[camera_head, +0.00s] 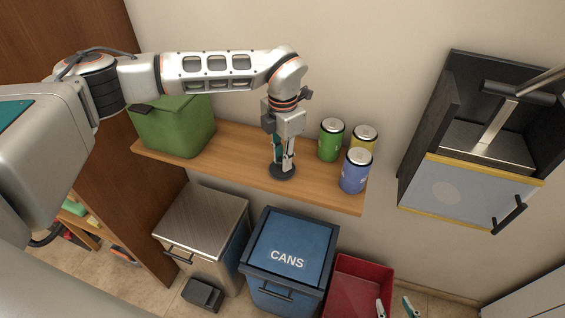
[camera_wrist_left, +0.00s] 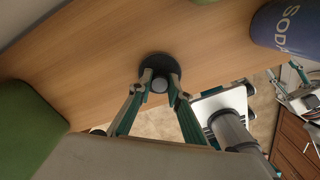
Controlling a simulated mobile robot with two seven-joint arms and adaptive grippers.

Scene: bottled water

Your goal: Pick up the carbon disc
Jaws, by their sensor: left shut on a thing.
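The carbon disc (camera_head: 288,176) is a small dark round piece with a knob, on the wooden shelf near its front edge. In the left wrist view the disc (camera_wrist_left: 160,60) sits between the fingertips. My left gripper (camera_head: 283,165) points down from above, shut on the disc's knob. I cannot tell whether the disc touches the shelf. My right gripper (camera_head: 395,308) shows at the bottom edge of the head view, its fingertips apart, with nothing seen between them.
Green (camera_head: 331,140), yellow (camera_head: 370,133) and blue (camera_head: 355,172) soda cans stand right of the disc on the shelf (camera_head: 235,160). A green box (camera_head: 175,130) stands at left. Below are a metal bin (camera_head: 203,218), a blue cans bin (camera_head: 290,245) and a red bin (camera_head: 357,285).

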